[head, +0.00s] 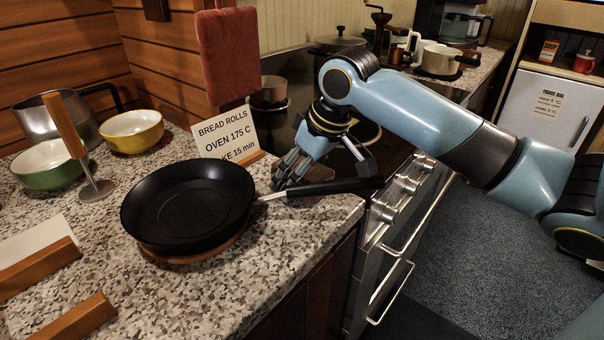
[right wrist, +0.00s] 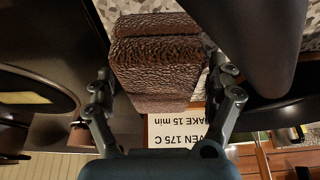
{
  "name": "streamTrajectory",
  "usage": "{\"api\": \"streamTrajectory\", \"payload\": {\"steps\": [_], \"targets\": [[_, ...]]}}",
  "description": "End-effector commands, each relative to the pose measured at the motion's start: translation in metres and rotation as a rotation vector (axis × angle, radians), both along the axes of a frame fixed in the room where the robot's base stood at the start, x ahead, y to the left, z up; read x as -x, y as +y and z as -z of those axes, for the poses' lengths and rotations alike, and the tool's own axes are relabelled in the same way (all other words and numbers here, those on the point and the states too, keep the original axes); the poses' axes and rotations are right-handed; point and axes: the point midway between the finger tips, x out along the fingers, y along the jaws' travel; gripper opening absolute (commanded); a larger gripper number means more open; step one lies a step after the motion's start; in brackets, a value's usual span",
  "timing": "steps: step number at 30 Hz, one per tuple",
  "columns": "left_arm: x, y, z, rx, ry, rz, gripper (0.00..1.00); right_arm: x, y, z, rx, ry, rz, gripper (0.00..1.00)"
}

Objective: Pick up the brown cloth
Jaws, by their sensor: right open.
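The brown cloth (right wrist: 155,75) is a thick, folded, coarse-textured piece. In the right wrist view it lies between the two spread fingers of my right gripper (right wrist: 165,105), in front of the recipe card. The right gripper is open, low over the counter's right end, behind the pan handle. I cannot tell whether the fingers touch the cloth. My left gripper is not in view.
A black frying pan (head: 190,205) sits on the counter, its handle (head: 335,187) jutting right past the counter edge in front of my gripper. A recipe card (head: 226,133) stands behind. The stove (head: 400,190) is to the right.

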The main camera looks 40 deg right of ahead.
Motion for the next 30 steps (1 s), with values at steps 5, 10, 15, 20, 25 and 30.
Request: {"api": "streamTrajectory", "payload": {"steps": [5, 10, 15, 20, 25, 30], "targets": [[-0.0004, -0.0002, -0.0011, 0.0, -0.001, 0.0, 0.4, 0.0, 0.0, 0.0008, 0.0, 0.0, 0.0, 0.88], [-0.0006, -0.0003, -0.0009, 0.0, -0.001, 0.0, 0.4, 0.0, 0.0, 0.0009, 0.0, 0.0, 0.0, 0.87], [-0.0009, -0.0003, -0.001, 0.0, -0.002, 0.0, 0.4, 0.0, 0.0, 0.0008, 0.0, 0.0, -0.001, 0.65], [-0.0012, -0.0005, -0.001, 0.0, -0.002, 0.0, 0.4, -0.0001, -0.0001, 0.0007, 0.0, 0.0, -0.001, 0.44], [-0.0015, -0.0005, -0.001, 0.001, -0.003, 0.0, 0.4, -0.0001, -0.0002, 0.0007, 0.0, 0.0, -0.001, 0.3], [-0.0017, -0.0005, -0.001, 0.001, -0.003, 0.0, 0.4, -0.0001, -0.0002, 0.0007, 0.0, 0.0, -0.001, 0.3]]}}
